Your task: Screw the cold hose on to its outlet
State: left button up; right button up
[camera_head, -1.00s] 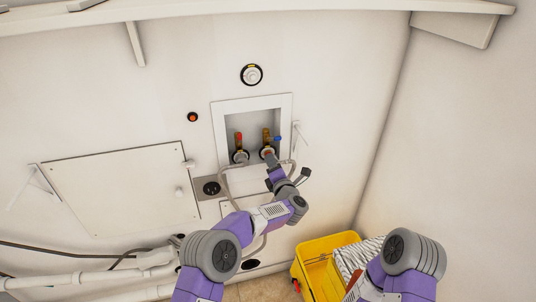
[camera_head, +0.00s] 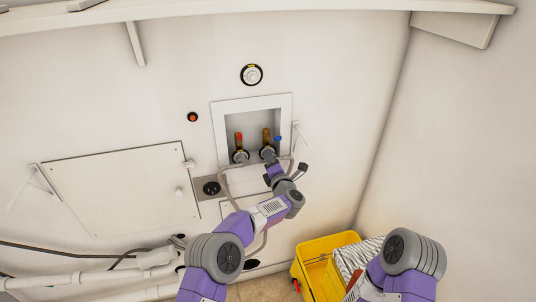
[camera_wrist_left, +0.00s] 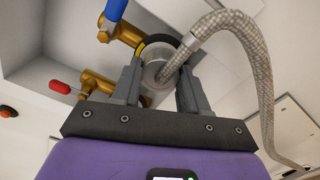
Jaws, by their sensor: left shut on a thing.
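The cold outlet is a brass valve (camera_head: 266,136) with a blue handle (camera_head: 278,139) at the right of the recessed wall box. In the left wrist view its brass body (camera_wrist_left: 122,30) and blue handle (camera_wrist_left: 113,9) show at the top. My left gripper (camera_head: 268,159) is just below this outlet. In the left wrist view its fingers (camera_wrist_left: 159,75) are shut on the round silver end of the cold hose, at the outlet's mouth by a black and yellow ring. The braided cold hose (camera_wrist_left: 254,62) arches off to the right. I cannot tell how far its threads engage. My right gripper is out of view.
The hot valve with a red handle (camera_head: 239,138) stands close on the left, with a hose end below it. The box's white frame (camera_head: 217,120) surrounds both. A yellow mop bucket (camera_head: 313,250) stands on the floor at lower right.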

pick_arm(q)
jog(key=shift+w, duration=0.15)
dwell(0.7)
jog(key=m+p, duration=0.4)
jog(key=m, duration=0.1)
jog(key=m+p, duration=0.2)
jog(key=m, duration=0.1)
jog(key=shift+r, duration=0.25)
jog(key=shift+m+p, duration=0.3)
jog(key=shift+m, duration=0.4)
jog(key=shift+a+f+m, duration=0.1)
jog(key=shift+f+m, duration=0.15)
jog(key=shift+m, duration=0.15)
jog(key=shift+r+m+p, duration=0.25)
jog(key=shift+m+p, duration=0.4)
jog(key=shift+m, duration=0.45)
jog(key=m+p, duration=0.1)
jog(key=m, duration=0.4)
jog(key=o, duration=1.1)
jog(key=shift+f, duration=0.25)
